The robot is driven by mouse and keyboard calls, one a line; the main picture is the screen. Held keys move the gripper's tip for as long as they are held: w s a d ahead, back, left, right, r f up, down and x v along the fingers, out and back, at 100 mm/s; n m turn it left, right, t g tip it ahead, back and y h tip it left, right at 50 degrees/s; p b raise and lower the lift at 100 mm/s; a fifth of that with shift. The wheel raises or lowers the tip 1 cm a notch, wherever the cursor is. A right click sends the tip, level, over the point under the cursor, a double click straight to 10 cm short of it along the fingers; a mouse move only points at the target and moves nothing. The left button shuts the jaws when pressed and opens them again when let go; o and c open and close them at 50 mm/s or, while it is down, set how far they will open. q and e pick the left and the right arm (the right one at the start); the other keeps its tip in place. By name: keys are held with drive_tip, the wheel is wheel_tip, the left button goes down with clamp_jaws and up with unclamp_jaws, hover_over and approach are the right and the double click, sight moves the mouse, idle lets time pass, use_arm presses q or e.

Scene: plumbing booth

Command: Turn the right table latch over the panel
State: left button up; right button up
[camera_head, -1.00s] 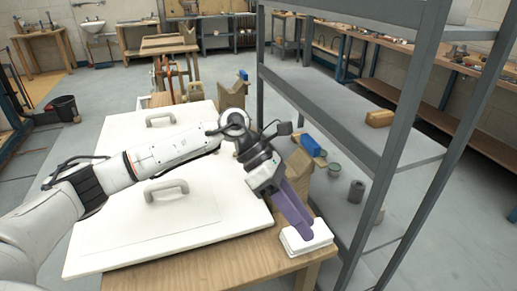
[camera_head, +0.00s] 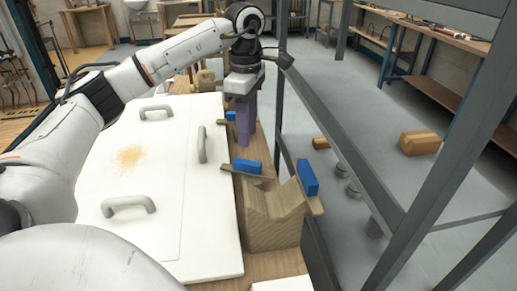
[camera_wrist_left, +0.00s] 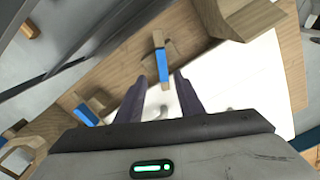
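The white panel (camera_head: 172,190) lies on the wooden table (camera_head: 276,265). A table latch with a wooden bar and blue grip (camera_head: 247,166) sits at the panel's right edge. Another blue-gripped latch (camera_head: 231,116) shows farther back, partly hidden by my left gripper (camera_head: 245,130). My left gripper points down above the table strip beside the panel, empty. In the left wrist view its purple fingers (camera_wrist_left: 158,92) are apart, with a blue latch grip (camera_wrist_left: 165,65) beyond the gap; contact cannot be told. The panel (camera_wrist_left: 235,75) also shows there. My right gripper is not in view.
A notched wooden block (camera_head: 272,215) stands by the table's near right edge, with a blue piece (camera_head: 307,178) by it. A grey shelf frame (camera_head: 345,150) rises close on the right. Grey handles (camera_head: 128,205) stick up from the panel.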

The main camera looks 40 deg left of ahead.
sight(247, 162)
use_arm(q)
drive_tip(key=f, duration=0.9)
drive_tip(key=shift+s, duration=0.3)
clamp_jaws()
